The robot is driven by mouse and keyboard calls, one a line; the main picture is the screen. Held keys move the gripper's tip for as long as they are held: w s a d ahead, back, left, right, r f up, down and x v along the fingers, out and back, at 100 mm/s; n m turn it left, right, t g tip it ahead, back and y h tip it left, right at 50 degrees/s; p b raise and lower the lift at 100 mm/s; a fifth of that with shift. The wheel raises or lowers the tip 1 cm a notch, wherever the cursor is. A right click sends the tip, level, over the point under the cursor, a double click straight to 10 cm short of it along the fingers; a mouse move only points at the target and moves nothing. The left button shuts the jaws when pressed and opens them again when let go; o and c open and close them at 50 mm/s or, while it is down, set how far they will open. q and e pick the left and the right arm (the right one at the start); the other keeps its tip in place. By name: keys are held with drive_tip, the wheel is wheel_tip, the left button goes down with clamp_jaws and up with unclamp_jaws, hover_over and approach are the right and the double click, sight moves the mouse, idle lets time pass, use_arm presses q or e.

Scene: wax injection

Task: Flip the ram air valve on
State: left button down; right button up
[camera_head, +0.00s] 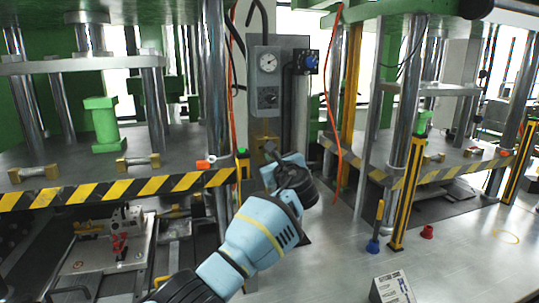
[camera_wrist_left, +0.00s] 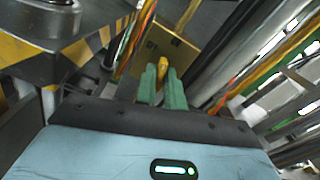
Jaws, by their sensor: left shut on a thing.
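My left gripper (camera_head: 283,158) reaches in from the bottom of the head view to the grey column between the two presses. In the left wrist view its two green fingers (camera_wrist_left: 162,88) are closed around a small yellow handle (camera_wrist_left: 162,63), which I take to be the ram air valve's lever. The handle stands in front of a brownish-yellow panel (camera_wrist_left: 178,48). The same panel shows partly in the head view (camera_head: 265,130), just above the gripper. In the head view the wrist and fingers hide the handle. My right gripper is in neither view.
A gauge box (camera_head: 268,72) is above the gripper. A striped press edge (camera_head: 120,188) lies close on the left. A red hose (camera_head: 334,110) hangs to the right. A yellow-black post (camera_head: 407,192) and a blue-based post (camera_head: 376,228) stand farther right. The floor at lower right is mostly open.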

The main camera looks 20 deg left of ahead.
use_arm(q)
drive_tip(key=shift+f+m, duration=0.1)
drive_tip(key=shift+m, duration=1.5)
drive_tip(key=c, duration=1.5)
unclamp_jaws()
drive_tip(key=shift+c, duration=0.2)
drive_tip(key=shift+s+d, duration=0.1)
drive_tip(key=v, duration=0.7)
drive_tip(key=shift+s+d, duration=0.15)
drive_tip(key=shift+s, duration=0.1)
drive_tip(key=shift+f, duration=0.1)
